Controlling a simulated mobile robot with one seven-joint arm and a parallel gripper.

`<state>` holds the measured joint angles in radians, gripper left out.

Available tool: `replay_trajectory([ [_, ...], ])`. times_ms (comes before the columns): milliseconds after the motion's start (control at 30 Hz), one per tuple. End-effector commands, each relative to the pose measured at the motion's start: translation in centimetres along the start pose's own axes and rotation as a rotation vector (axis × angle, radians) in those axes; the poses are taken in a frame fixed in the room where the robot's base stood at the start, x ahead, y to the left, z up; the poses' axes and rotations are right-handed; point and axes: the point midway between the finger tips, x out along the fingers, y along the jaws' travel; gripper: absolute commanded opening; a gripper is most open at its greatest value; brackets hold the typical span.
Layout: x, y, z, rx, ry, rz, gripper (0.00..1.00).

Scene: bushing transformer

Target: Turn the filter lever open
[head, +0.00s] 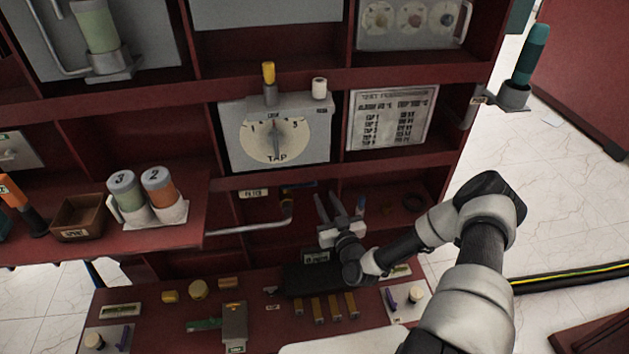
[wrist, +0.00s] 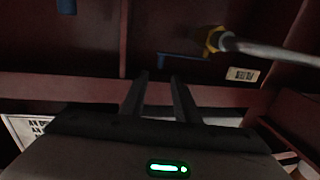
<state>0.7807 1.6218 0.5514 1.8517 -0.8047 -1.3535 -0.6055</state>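The filter lever (wrist: 181,60) is a thin blue bent handle beside a brass valve fitting (wrist: 212,40) on a grey pipe, seen upside down in the wrist view. In the head view the lever (head: 299,185) shows as a dark blue bar in the shelf bay, above the pipe's bent end. My gripper (head: 327,196) is in front of this bay, to the right of the lever. Its fingers are apart with nothing between them. In the wrist view my gripper (wrist: 159,78) points into the bay, its tips just short of the lever in the picture and apart from it.
The grey pipe (head: 248,229) runs left from the valve. A FILTER label (head: 253,193) is on the shelf edge above. Another blue handle (head: 361,204) is right of my gripper, past a divider. The TAP dial box (head: 275,140) is above.

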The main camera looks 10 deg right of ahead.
Motion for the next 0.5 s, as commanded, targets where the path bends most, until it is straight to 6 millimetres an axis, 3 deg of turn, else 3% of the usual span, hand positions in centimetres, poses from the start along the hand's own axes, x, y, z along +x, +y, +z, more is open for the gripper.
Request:
replay_trajectory([
  [300,6.9,0.0,0.2,0.001,0.002,0.0,0.29],
  [500,9.7,-0.1,0.2,0.001,0.0,0.0,0.29],
])
